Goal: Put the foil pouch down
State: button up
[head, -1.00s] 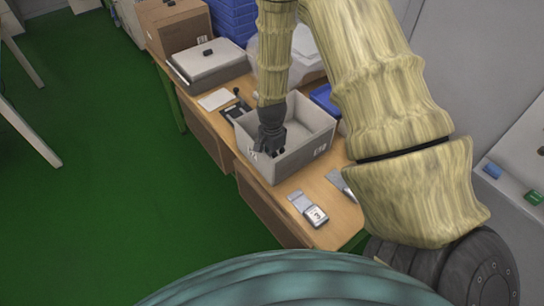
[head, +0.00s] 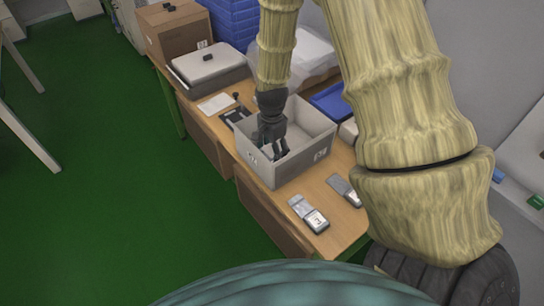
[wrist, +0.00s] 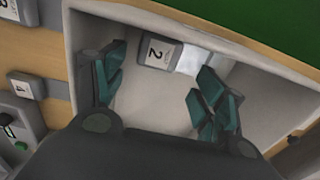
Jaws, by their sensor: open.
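A foil pouch (wrist: 192,59) with a grey block labelled 2 (wrist: 160,53) lies inside the grey bin (wrist: 270,105), close to one wall. My gripper (wrist: 162,80) is open in the wrist view, its two dark finger pairs apart with the pouch beyond and between their tips. Nothing is held between the fingers. In the head view my gripper (head: 276,150) reaches down into the bin (head: 318,128); the pouch is hidden there by the bin wall and the fingers.
Two similar silver items, one marked 3 (head: 309,214) and another (head: 344,190), lie on the wooden table (head: 330,238) in front of the bin. A grey case (head: 208,62), a cardboard box (head: 172,30) and a blue tray (head: 330,102) stand around it.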

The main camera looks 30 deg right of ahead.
notch_tip(320, 180, up, 7)
jog(key=b, duration=0.1)
jog(key=shift+f, duration=0.15)
dwell(0.5)
